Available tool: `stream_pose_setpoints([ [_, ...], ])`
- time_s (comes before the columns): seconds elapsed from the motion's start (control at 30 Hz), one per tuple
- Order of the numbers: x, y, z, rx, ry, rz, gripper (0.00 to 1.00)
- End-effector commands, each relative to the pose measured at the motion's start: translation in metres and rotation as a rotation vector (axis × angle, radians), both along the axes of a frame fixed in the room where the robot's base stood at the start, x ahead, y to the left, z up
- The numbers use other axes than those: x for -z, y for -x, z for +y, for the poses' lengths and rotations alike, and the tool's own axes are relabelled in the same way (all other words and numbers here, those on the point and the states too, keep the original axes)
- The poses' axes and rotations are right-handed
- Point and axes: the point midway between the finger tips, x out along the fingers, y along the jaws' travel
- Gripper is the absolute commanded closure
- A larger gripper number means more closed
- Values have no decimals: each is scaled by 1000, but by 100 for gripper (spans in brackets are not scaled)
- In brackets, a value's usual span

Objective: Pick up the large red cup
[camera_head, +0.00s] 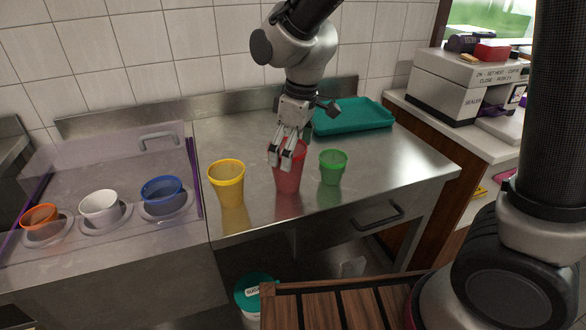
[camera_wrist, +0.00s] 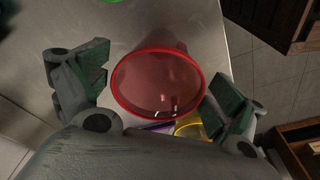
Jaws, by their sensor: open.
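The large red cup (camera_head: 288,178) stands upright on the steel counter, between a yellow cup (camera_head: 230,183) and a smaller green cup (camera_head: 332,167). My gripper (camera_head: 287,157) is at the top of the red cup, pointing down, and hides part of its rim. In the wrist view the red cup (camera_wrist: 158,83) shows its round open mouth from above, lying between the two spread fingers of my gripper (camera_wrist: 158,92). I see space between the rim and each finger there. Part of the yellow cup (camera_wrist: 190,130) shows below the red rim.
A teal tray (camera_head: 352,116) lies behind on the counter (camera_head: 400,165). A sealer machine (camera_head: 460,88) stands at the right. The counter's front right is clear.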

Motion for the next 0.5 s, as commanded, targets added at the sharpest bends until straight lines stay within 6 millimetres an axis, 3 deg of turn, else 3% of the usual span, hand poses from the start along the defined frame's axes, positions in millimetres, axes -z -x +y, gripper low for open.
stream_pose_setpoints([
  [0.23, 37, -3, 6, 0, 3, 3, 5],
  [0.5, 44, -4, 7, 1, 0, 0, 5],
])
